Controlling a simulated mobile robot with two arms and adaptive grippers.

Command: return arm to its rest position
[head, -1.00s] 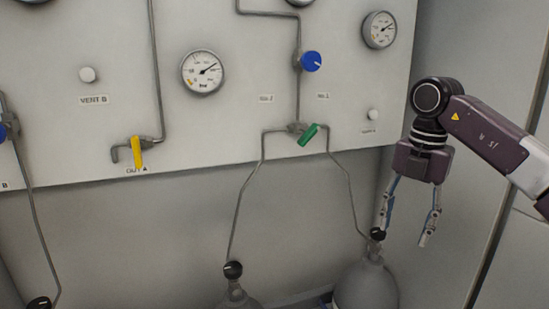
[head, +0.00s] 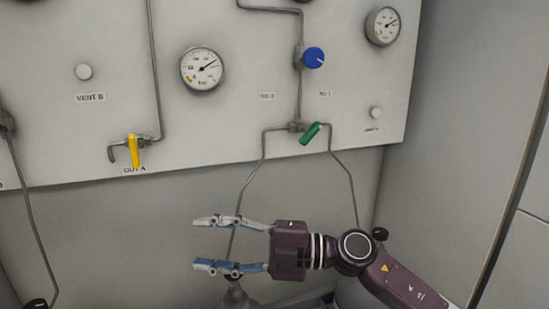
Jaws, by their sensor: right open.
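My right gripper (head: 212,245) is in the lower middle of the head view. Its fingers point left and stand apart, with nothing between them that it holds. The arm comes in from the lower right corner, below the panel (head: 230,120). The fingers overlap the thin pipe and the top of the left gas cylinder (head: 235,293) in the picture; I cannot tell whether they touch. The arm hides most of the right cylinder, whose black knob (head: 380,234) shows beside the wrist. My left gripper is out of view.
The panel carries a green-handled valve (head: 311,133), a blue knob (head: 313,58), a yellow handle (head: 134,151) and gauges (head: 202,69). Thin pipes run down from it to the cylinders. A bare side wall (head: 450,130) stands at the right.

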